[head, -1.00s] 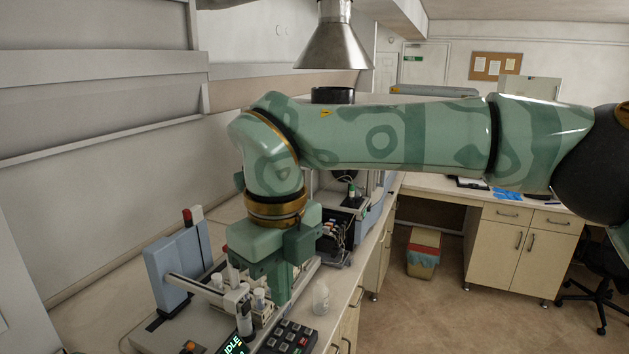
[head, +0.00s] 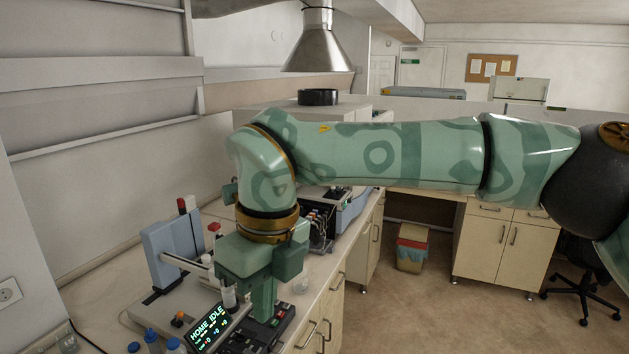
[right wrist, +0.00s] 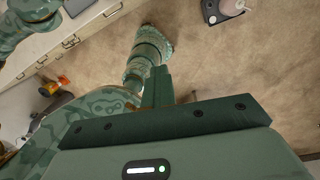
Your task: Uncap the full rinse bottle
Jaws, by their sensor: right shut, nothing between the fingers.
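My right gripper (head: 263,300) points down over the bench beside the sampler in the head view. Its fingers are shut with nothing between them; they also show in the right wrist view (right wrist: 157,86). Several blue-capped bottles (head: 174,346) stand at the bottom edge, cut off by the frame. I cannot tell which one is the full rinse bottle. My left gripper is not in view.
A steel exhaust hood (head: 318,45) hangs behind.

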